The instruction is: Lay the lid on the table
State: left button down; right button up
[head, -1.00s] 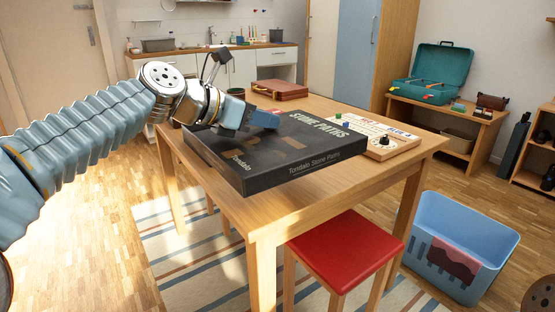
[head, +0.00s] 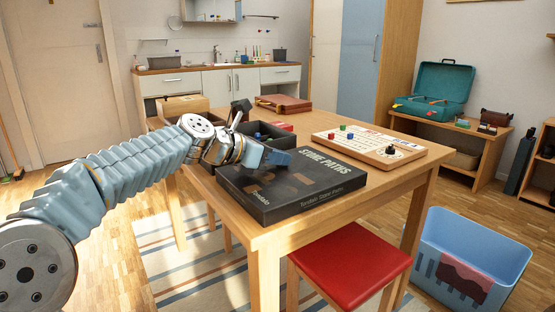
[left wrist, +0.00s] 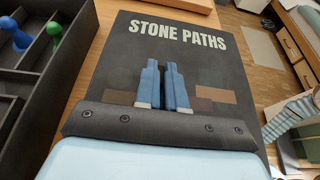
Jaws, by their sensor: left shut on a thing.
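The dark game-box lid (head: 300,187), printed "STONE PATHS", is flat at the table's front left part. It looks level, at or just above the tabletop; any gap beneath is hard to tell. It also fills the middle of the left wrist view (left wrist: 205,66). My left gripper (head: 278,157) is shut on the lid at its back left side; the fingers (left wrist: 164,88) lie close together over its printed face. The open box bottom (head: 258,128) with dark compartments stands behind the lid. The wooden table (head: 396,182) is under them. My right gripper is out of view.
A game board (head: 370,148) with small pieces lies to the right of the lid. A red-brown case (head: 283,103) is at the table's back. A red stool (head: 350,268) stands at the front, with a blue basket (head: 470,262) to its right.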

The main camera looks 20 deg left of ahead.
pick_arm(q)
jog(key=shift+f, duration=0.15)
jog(key=c, duration=1.2)
grip_release()
jog(key=shift+s+a+r, duration=0.2)
jog(key=shift+a+r, duration=0.05)
jog(key=shift+r, duration=0.05)
jog(key=p+v, duration=0.1)
jog(key=v, duration=1)
jog(key=shift+s+r, duration=0.15)
